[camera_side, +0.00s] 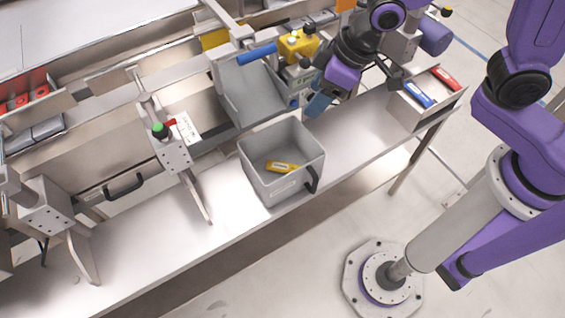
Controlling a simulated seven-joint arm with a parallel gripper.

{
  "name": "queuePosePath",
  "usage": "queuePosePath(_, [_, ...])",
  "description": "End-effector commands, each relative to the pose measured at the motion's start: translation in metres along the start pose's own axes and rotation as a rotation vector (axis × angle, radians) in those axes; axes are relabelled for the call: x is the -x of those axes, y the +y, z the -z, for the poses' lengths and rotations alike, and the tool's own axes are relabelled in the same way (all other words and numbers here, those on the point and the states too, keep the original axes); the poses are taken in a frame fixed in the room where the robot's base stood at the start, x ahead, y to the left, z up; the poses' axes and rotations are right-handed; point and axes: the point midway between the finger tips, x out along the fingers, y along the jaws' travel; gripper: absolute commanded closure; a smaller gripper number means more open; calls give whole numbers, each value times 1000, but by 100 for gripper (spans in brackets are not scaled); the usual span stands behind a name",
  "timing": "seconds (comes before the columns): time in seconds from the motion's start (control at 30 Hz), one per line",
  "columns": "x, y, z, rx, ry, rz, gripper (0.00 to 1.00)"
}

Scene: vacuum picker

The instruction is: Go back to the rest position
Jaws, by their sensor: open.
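My purple and dark grey wrist is at the top centre, above the back of the steel table. My gripper (319,99) hangs below it, to the right of the grey chute. It is open, and I see nothing held in it. Its fingertips are small and partly hidden. A grey bin (259,181) stands on the table to the front left of my gripper, with a yellow item (283,167) lying in it.
A tray (410,108) at the table's right end holds a blue item (419,93) and a red item (445,78). The grey chute (250,92) and yellow-topped fittings (298,44) stand close to my gripper. The table surface (350,128) right of the bin is clear.

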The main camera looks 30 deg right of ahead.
Motion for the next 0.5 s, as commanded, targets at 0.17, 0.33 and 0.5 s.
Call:
queuePosePath(0.17, [11,0,0,2,2,1,37])
queuePosePath(0.33, [13,0,0,1,-1,1,37])
queuePosePath(0.5, [13,0,0,1,0,1,37])
